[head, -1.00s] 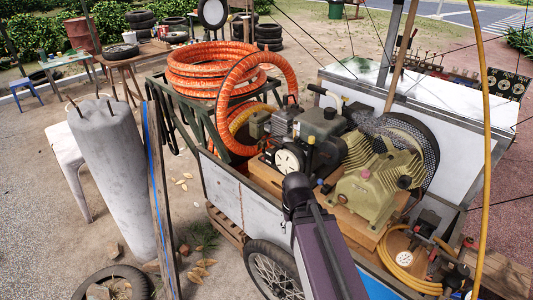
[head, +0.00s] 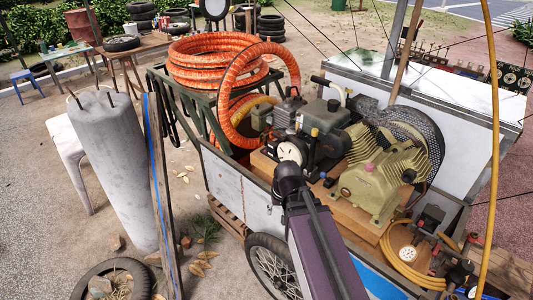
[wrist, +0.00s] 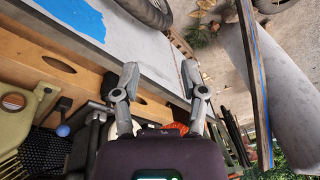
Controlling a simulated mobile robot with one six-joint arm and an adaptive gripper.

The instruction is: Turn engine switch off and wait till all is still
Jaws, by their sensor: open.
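The engine (head: 325,118), a dark grey block with a round white-faced part (head: 291,153) on its near side, stands on the cart's wooden deck. I cannot clearly make out its switch. The olive compressor pump (head: 380,180) is to its right, with a black mesh belt guard (head: 425,140) behind. It also shows at the left of the wrist view (wrist: 15,125). My arm reaches up to the cart's near side, in front of the engine. My gripper (wrist: 160,72) is open and empty in the wrist view, above the deck edge. Its fingers are hidden in the head view.
The cart's metal side panel (head: 240,188) and wheel (head: 272,268) are close to my arm. Orange hose (head: 215,70) is coiled at left. A yellow hose (head: 400,262) and gauges lie at right. A concrete column (head: 115,170) stands left of the cart.

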